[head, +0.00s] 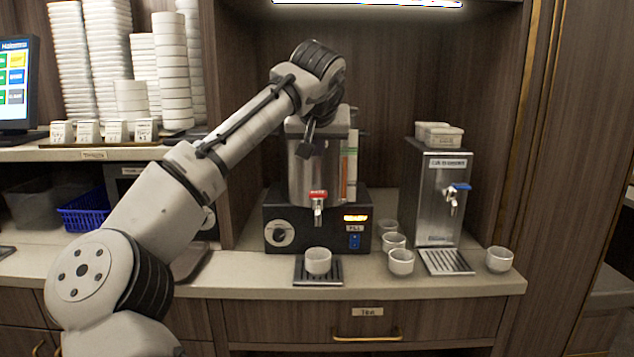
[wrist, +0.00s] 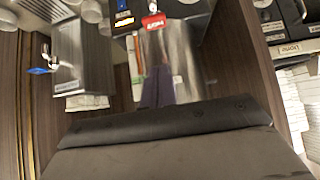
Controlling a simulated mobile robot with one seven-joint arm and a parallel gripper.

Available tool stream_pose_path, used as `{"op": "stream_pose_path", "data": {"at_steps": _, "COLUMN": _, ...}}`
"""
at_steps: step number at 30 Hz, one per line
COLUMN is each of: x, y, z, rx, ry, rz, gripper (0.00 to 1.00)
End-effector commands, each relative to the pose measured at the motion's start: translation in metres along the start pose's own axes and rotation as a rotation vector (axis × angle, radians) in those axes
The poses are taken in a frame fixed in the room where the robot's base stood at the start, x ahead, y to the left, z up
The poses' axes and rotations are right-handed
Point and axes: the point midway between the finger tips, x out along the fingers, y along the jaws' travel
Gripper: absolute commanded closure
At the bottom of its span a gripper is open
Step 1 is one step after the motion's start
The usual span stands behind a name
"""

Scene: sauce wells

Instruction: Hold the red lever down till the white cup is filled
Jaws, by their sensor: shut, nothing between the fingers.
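The red lever (head: 318,194) sits on top of the tap at the front of the steel dispenser (head: 300,168). The white cup (head: 318,261) stands upright on the drip tray (head: 301,280) under that tap; I cannot see how full it is. My gripper (head: 306,150) is shut and empty. In the head view it appears above the lever, before the upper part of the steel body, and apart from the lever. The wrist view is upside down and shows the red lever (wrist: 153,21) beyond my closed fingertips (wrist: 158,84).
A second dispenser (head: 432,190) with a blue lever (head: 459,187) stands to the right. Several white cups (head: 401,262) stand between the machines, and another (head: 499,260) is at the right. Stacked dishes (head: 172,70) fill the left shelf. The counter's front strip beside the drip tray is clear.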

Motion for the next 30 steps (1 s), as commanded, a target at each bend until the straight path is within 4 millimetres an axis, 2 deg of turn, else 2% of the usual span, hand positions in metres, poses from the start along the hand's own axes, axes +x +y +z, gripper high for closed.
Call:
{"op": "stream_pose_path", "data": {"at_steps": 12, "x": 0.084, "y": -0.001, "z": 0.0, "rx": 0.001, "ry": -0.001, "rz": -0.002, "gripper": 1.0}}
{"op": "stream_pose_path", "data": {"at_steps": 19, "x": 0.105, "y": -0.001, "z": 0.023, "rx": 0.002, "ry": 0.0, "rz": -0.002, "gripper": 1.0}}
{"op": "stream_pose_path", "data": {"at_steps": 30, "x": 0.11, "y": 0.0, "z": 0.028, "rx": 0.0, "ry": 0.001, "rz": 0.001, "gripper": 1.0}}
